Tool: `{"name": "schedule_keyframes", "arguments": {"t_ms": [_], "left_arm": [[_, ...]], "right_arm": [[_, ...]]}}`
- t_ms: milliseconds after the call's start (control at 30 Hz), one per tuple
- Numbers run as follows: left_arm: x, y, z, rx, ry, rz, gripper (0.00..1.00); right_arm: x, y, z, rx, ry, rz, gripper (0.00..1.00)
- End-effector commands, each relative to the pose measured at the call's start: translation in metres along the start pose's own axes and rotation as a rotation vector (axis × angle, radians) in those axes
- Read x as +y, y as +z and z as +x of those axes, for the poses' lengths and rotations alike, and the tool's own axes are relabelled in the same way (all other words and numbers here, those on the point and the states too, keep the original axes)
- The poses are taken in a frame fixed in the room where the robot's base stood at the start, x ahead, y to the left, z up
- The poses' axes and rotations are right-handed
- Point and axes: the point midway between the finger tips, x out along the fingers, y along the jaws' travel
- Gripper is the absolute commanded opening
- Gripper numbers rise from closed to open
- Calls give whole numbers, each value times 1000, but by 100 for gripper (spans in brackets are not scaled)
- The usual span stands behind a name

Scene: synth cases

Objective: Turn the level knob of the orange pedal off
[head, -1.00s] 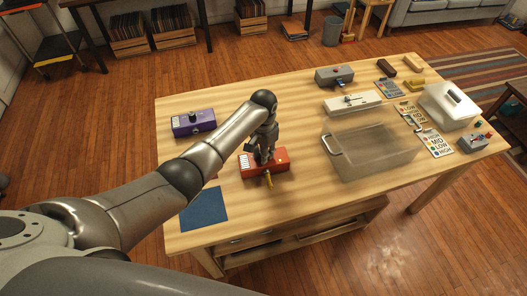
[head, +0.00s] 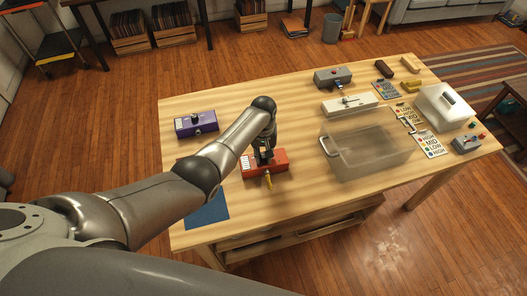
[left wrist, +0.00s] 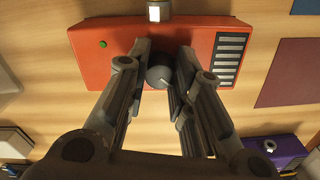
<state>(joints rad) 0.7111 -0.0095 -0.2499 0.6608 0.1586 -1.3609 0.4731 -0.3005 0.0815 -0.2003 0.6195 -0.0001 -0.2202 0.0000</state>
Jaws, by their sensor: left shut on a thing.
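The orange pedal (head: 277,168) lies on the wooden table, in front of my left gripper (head: 264,156). In the left wrist view the orange pedal (left wrist: 92,62) has a lit green light (left wrist: 103,44) and a white striped panel (left wrist: 228,60). Its round grey level knob (left wrist: 158,77) has a pale pointer mark. My left gripper (left wrist: 160,80) reaches down over the pedal with its fingers on either side of this knob, shut on it. In the head view the gripper hides the knob. My right gripper is in neither view.
A purple pedal (head: 196,124) stands behind left, and a blue mat (head: 208,209) lies front left. A clear bin (head: 365,160) stands to the right. Behind it are a white pedal (head: 349,104) and a grey pedal (head: 333,77). LOW/MID/HIGH cards (head: 430,143) lie far right.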

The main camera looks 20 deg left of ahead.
Motion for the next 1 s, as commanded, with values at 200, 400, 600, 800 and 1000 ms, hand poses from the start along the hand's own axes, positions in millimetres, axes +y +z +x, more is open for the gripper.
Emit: {"name": "schedule_keyframes", "arguments": {"t_ms": [200,400,600,800,1000], "left_arm": [[0,0,-1,0,1,-131,0],[0,-1,-1,2,1,-200,0],[0,-1,-1,2,0,-228,0],[0,-1,-1,2,1,-231,0],[0,-1,-1,2,1,-231,24]], "right_arm": [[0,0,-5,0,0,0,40],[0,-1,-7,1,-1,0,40],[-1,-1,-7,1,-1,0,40],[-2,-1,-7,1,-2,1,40],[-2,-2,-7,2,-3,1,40]]}}
